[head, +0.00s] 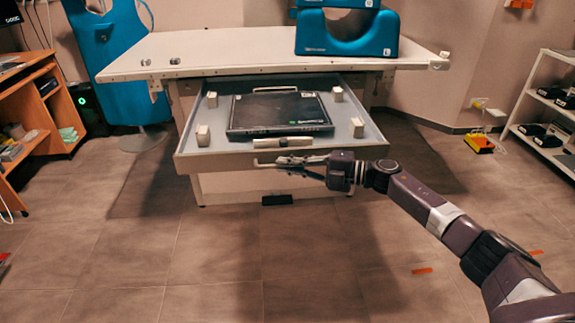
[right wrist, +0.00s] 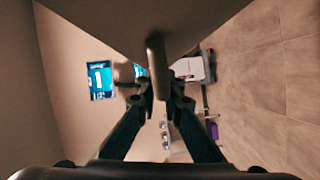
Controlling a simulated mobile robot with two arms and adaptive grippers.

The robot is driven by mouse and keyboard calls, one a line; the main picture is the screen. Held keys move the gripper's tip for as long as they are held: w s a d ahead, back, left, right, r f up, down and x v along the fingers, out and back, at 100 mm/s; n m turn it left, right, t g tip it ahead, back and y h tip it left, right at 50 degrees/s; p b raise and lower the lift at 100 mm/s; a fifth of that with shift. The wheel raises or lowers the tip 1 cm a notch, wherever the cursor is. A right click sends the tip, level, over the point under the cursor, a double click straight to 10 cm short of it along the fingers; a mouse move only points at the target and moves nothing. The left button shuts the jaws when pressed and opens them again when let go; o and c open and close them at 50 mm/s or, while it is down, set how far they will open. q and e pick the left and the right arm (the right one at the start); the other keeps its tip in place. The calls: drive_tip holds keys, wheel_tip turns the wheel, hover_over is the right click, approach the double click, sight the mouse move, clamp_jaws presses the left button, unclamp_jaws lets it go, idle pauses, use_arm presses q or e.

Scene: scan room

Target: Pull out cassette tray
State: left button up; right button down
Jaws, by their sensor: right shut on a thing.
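The cassette tray (head: 190,160) is a grey drawer that stands out from under the white table, its inside open to view. A flat black cassette (head: 280,112) lies in it between several pale blocks. My right gripper (head: 282,161) is at the tray's front face, shut on its pale front handle (head: 262,163). In the right wrist view, the two dark fingers (right wrist: 162,97) close around the end of the handle bar (right wrist: 155,60), under the grey tray front. The fingers hide part of the handle. My left gripper is in neither view.
The white table (head: 240,47) carries a blue cushion-like block (head: 347,42). A wooden desk (head: 40,110) stands at left and a shelf rack (head: 550,105) at right. A yellow item (head: 478,145) lies by the right wall. The tiled floor in front is mostly clear.

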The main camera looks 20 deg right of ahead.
drive_tip(key=c, duration=2.1)
unclamp_jaws()
drive_tip(key=shift+w, duration=0.1)
drive_tip(key=shift+d, duration=0.3)
drive_tip(key=v, duration=1.1)
drive_tip(key=shift+s+d, duration=0.1)
drive_tip(key=shift+s, duration=0.3)
drive_tip(key=shift+f, duration=0.1)
